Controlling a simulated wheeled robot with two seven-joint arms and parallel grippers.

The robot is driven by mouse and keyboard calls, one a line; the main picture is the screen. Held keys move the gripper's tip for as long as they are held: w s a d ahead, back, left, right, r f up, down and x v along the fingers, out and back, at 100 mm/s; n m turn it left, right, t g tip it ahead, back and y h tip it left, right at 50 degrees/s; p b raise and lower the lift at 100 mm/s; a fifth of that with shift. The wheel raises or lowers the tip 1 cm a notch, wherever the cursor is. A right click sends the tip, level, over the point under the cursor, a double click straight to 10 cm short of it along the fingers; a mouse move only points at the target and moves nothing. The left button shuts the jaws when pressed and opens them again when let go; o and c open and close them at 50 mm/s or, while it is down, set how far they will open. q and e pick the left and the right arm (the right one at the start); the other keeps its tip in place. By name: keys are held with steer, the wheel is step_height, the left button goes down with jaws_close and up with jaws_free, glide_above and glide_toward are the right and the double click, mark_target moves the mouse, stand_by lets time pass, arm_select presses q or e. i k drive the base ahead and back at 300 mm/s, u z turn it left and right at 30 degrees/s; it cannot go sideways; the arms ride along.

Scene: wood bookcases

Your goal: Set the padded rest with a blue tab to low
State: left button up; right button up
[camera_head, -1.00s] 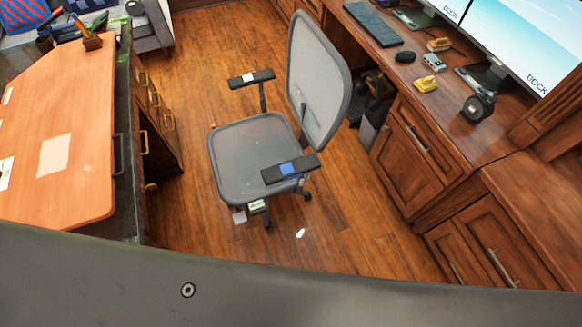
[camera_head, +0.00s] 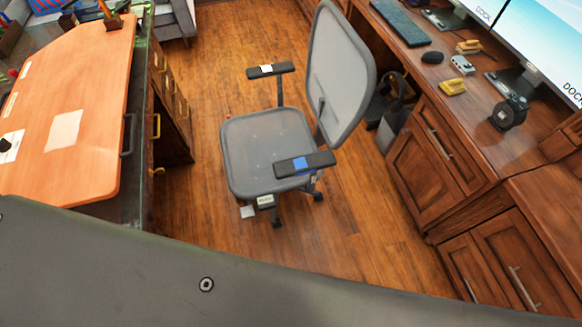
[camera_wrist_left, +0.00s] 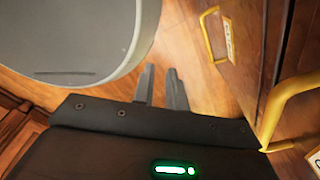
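The padded rest with the blue tab (camera_head: 320,160) is a dark armrest on the near side of a grey mesh office chair (camera_head: 262,145). Its blue tab (camera_head: 300,164) faces up near the pad's middle. The pad sits above the seat; most of its post is hidden beneath it. The other padded rest (camera_head: 284,69), with a white tab, stands on a visible post at the chair's far side. My left gripper (camera_wrist_left: 162,88) shows only in the left wrist view, with floor visible between its parted fingers. It is empty, and no armrest shows there. My right gripper is not in view.
An orange-topped desk (camera_head: 95,100) with yellow-handled drawers stands on the left. A wooden desk (camera_head: 480,130) with monitors and cabinets lines the right. Open wood floor (camera_head: 330,240) lies in front of the chair. A yellow drawer handle (camera_wrist_left: 285,100) is close by my left gripper.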

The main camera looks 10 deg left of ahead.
mark_target(311, 164)
steer(key=z, duration=0.9)
steer(key=i, duration=0.7)
steer(key=u, duration=1.35)
